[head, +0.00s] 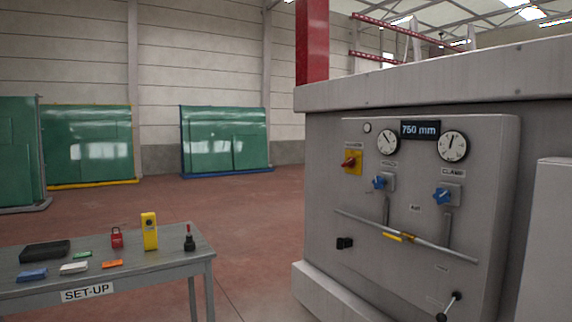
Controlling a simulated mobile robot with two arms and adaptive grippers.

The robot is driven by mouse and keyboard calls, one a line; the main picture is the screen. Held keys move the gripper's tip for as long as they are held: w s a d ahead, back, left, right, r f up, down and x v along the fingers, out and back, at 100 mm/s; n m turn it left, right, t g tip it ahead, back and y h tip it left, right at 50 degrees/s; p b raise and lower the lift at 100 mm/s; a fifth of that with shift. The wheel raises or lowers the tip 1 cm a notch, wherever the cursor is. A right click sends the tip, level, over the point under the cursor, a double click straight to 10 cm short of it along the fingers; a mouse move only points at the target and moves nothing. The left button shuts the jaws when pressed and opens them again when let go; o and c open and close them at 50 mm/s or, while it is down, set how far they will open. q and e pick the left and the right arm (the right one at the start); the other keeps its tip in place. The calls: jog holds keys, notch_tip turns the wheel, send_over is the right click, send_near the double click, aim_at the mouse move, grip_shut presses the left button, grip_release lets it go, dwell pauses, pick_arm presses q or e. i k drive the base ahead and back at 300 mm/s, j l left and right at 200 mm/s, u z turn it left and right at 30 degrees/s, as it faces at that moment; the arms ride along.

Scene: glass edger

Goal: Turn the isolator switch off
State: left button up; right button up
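The isolator switch (351,162) is a red rotary handle on a yellow plate, at the upper left of the grey machine panel (420,185) in the head view. Its red handle looks tilted, close to horizontal; I cannot read any on or off marking. Nothing touches it. Neither of my grippers shows in the head view.
The panel also carries two dials, a "750 mm" display (420,130), blue knobs (442,196), a pipe with a yellow lever and a black-knobbed lever (449,306). A SET-UP table (140,275) at lower left holds a red padlock (117,238) and yellow device (149,232). Floor between is clear.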

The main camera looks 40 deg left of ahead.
aim_at(352, 162)
jog(key=u, duration=0.95)
